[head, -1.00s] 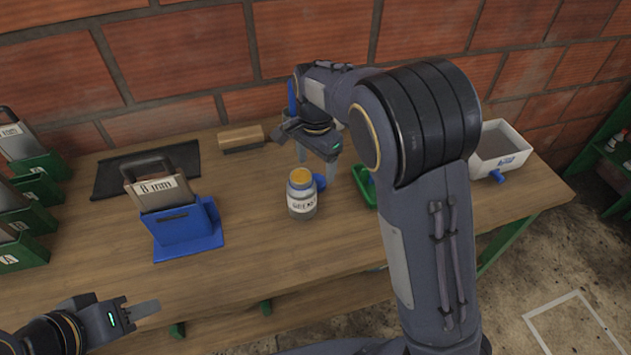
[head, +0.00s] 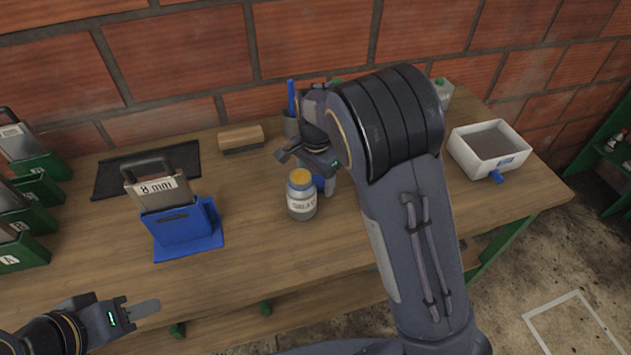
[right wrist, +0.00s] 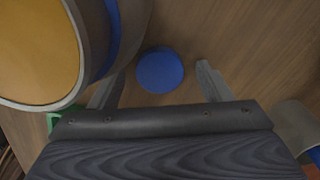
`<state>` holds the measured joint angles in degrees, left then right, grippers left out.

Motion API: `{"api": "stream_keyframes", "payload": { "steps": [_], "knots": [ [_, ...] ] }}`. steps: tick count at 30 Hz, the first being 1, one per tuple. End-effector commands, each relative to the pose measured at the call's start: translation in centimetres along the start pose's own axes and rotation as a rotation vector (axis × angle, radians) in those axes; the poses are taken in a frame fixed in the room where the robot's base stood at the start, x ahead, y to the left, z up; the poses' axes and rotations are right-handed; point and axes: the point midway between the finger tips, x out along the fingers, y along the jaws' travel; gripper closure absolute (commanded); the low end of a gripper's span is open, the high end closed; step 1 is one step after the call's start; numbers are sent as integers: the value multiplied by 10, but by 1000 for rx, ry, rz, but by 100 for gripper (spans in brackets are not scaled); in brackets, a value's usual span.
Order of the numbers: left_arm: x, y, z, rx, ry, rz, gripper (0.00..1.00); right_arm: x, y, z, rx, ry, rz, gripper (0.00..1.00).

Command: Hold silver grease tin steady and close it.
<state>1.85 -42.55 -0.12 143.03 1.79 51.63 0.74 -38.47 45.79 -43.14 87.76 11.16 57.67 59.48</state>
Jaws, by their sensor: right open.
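The silver grease tin (head: 302,201) stands upright on the bench, its label facing me and yellow grease showing at its open top. In the right wrist view the tin (right wrist: 99,38) fills the upper left. The blue lid (right wrist: 160,71) lies flat on the wood beside it; in the head view it is partly hidden. My right gripper (head: 317,174) is open just behind and right of the tin, pointing down, with the lid between its fingers in the wrist view. My left gripper (head: 146,309) is away at the lower left, over the front edge; its jaw opening is unclear.
A blue stand (head: 185,230) with an 8 mm block is left of the tin. A wooden block (head: 240,138) and a cup (head: 290,128) are behind. A white bin (head: 490,150) stands at right. The bench before the tin is clear.

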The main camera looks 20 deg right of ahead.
Motion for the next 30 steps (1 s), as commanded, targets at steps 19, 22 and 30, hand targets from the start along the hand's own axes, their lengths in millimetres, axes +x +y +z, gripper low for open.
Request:
{"api": "stream_keyframes", "payload": {
  "steps": [19, 22, 30],
  "knots": [
    [0, 0, 0, 0, 0, 0, 62, 0, 0, 0, 0, 0, 0, 76],
    [0, 0, 0, 0, 0, 0, 62, -2, 0, 0, 0, 0, 0, 76],
    [-1, 1, -1, 0, 0, 0, 62, -29, -1, 0, -1, 0, -5, 76]
  ]
}}
